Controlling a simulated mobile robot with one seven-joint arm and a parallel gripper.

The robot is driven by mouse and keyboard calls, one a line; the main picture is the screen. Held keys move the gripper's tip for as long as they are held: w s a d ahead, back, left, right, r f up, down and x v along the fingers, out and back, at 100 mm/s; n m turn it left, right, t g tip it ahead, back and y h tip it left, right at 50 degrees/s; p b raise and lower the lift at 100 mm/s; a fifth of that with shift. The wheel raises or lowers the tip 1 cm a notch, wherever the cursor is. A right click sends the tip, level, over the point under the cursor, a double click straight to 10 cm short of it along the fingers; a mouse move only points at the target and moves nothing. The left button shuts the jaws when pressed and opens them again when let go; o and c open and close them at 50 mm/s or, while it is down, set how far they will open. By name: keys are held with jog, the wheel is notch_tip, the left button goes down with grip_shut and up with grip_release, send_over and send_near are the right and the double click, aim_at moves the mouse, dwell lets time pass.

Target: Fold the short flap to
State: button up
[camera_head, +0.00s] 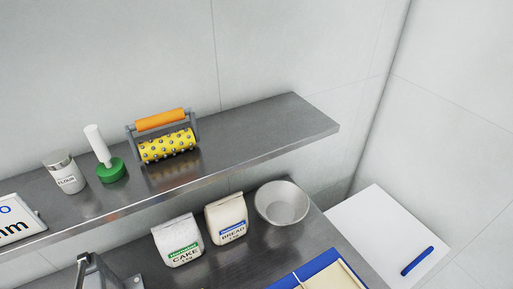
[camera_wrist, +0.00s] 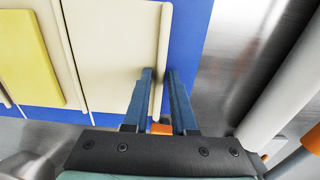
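A cream dough-like sheet (camera_wrist: 108,50) lies on a blue mat (camera_wrist: 188,45) in the wrist view. A thin raised cream strip (camera_wrist: 163,40) runs along the sheet's right edge, and another raised line crosses its left part. A yellow slab (camera_wrist: 25,60) lies on the sheet at the left. My gripper (camera_wrist: 160,72) is open, its two fingers on either side of the strip, with gaps visible. I cannot tell its height above the mat. Part of the sheet (camera_head: 338,277) and the blue mat (camera_head: 326,258) show at the bottom of the head view; my gripper does not.
A pale cylinder (camera_wrist: 285,95) and an orange part (camera_wrist: 312,136) stand close right of my gripper. In the head view, two bags (camera_head: 178,241) (camera_head: 227,218) and a metal bowl (camera_head: 282,204) stand behind the mat. A shelf (camera_head: 270,136) holds a studded yellow roller (camera_head: 167,147).

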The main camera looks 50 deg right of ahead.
grip_shut()
jog(key=shift+r, duration=0.1)
jog(key=r+p, duration=0.3)
jog(key=shift+s+d+r+p, duration=0.1)
jog(key=shift+d+p, duration=0.15)
jog(key=shift+p, duration=0.15)
jog(key=shift+r, duration=0.1)
